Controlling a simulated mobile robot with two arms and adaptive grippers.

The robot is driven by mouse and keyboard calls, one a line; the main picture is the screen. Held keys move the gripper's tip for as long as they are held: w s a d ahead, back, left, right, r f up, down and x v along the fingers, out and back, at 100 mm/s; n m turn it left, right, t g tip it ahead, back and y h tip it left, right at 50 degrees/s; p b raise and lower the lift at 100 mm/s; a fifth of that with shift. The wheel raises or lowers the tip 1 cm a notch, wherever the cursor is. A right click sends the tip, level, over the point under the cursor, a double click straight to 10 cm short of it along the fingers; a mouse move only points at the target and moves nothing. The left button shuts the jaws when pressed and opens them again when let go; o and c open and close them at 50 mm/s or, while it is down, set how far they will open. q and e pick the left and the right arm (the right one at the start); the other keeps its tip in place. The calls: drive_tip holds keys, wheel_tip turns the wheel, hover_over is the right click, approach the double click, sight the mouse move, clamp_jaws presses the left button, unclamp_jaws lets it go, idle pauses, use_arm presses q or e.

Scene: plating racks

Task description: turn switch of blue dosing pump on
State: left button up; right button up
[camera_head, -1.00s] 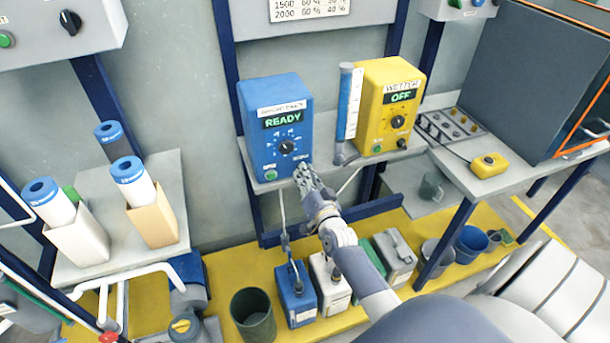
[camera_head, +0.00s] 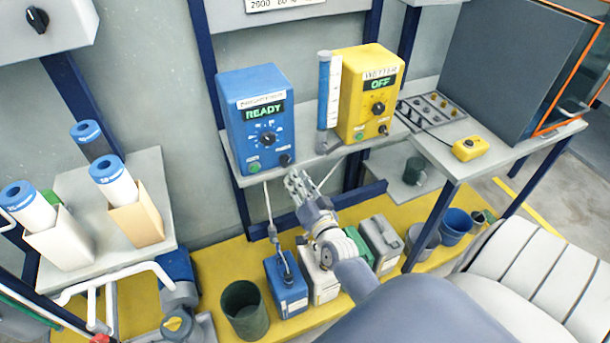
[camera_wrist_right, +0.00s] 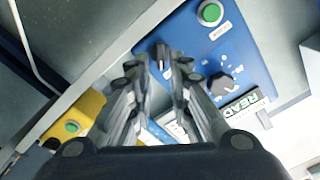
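The blue dosing pump (camera_head: 258,78) stands on the grey shelf and its display (camera_head: 263,112) reads READY in green. Its small black switch (camera_head: 285,159) is at the lower right of the front, right of the green button (camera_head: 254,166) and below the big dial (camera_head: 268,138). In the head view my right gripper (camera_head: 294,179) is just below the switch, apart from it. In the right wrist view the two fingers (camera_wrist_right: 160,75) are spread, with the switch (camera_wrist_right: 160,56) ahead between their tips. Nothing is held. My left gripper is not in view.
The shelf's front edge (camera_head: 318,160) runs just above my right gripper. Canisters (camera_head: 287,288) and a dark bucket (camera_head: 245,308) stand below.

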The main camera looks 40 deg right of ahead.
drive_tip(key=shift+v, duration=2.6)
drive_tip(key=s+a+f+n+g+y, duration=0.1)
drive_tip(key=s+a+f+n+g, duration=0.2)
drive_tip(key=f, duration=0.7)
drive_tip(key=s+a+f+n+g+y, duration=0.1)
drive_tip(key=s+a+f+g+y, duration=0.3)
drive_tip(key=f, duration=0.6)
drive_tip(key=s+a+f+n+g+h, duration=0.15)
drive_tip(key=s+f, duration=0.25)
drive_tip(key=f, duration=0.5)
drive_tip(key=s+a+f+n+g, duration=0.1)
drive_tip(key=s+f, duration=0.4)
drive_tip(key=s, duration=0.5)
drive_tip(key=s+f+n+g, duration=0.3)
drive_tip(key=s+f, duration=0.3)
drive_tip(key=s, duration=0.4)
drive_tip(key=s+a+f+n+g, duration=0.1)
drive_tip(key=s+f+n+g, duration=0.2)
drive_tip(key=s+f, duration=0.3)
drive_tip(key=s+g, duration=0.1)
drive_tip(key=s, duration=0.3)
drive_tip(key=shift+s+a, duration=0.15)
drive_tip(key=shift+a, duration=0.2)
